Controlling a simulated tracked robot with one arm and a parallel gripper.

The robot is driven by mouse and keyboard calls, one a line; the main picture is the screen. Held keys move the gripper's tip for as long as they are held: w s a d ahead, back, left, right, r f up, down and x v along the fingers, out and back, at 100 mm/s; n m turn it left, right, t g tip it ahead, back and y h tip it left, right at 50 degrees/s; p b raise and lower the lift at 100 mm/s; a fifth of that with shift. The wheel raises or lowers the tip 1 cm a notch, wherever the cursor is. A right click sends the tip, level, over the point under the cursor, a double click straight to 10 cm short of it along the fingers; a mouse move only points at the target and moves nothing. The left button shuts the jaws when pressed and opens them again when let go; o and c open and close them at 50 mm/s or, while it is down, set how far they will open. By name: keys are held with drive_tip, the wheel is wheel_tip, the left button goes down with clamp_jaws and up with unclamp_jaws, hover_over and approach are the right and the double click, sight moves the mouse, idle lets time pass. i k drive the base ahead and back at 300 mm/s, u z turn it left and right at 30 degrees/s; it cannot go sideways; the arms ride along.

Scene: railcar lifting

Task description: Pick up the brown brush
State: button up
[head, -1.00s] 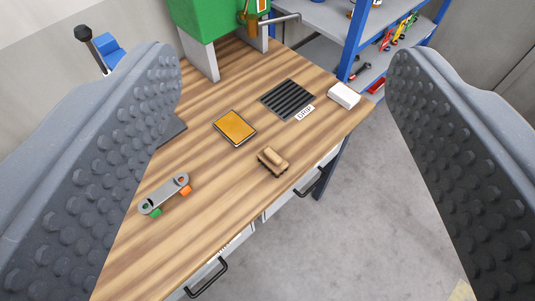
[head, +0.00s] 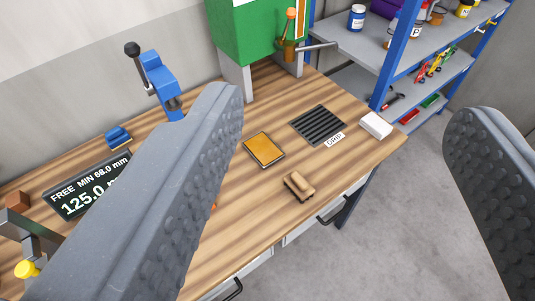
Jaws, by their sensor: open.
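The brown brush (head: 299,186) lies on the wooden workbench (head: 330,165) near its front edge. It is a small block with a raised tan handle. My gripper (head: 355,120) is open and empty, with one large studded grey finger at the left and the other at the right edge. In the picture the brush shows between the two fingers, closer to the left one. Neither finger touches it. The left finger hides part of the bench.
An orange pad (head: 263,149), a black ribbed grip mat (head: 318,125) and a white block (head: 376,125) lie near the brush. Behind are a blue clamp (head: 160,80), a green machine (head: 245,35) and a blue-framed shelf (head: 400,60). A display (head: 90,187) stands left. Floor at right is clear.

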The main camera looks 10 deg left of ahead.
sight(301, 189)
drive_tip(key=u, duration=2.4)
drive_tip(key=k, duration=0.8)
drive_tip(key=z, duration=1.55)
drive_tip(key=i, duration=1)
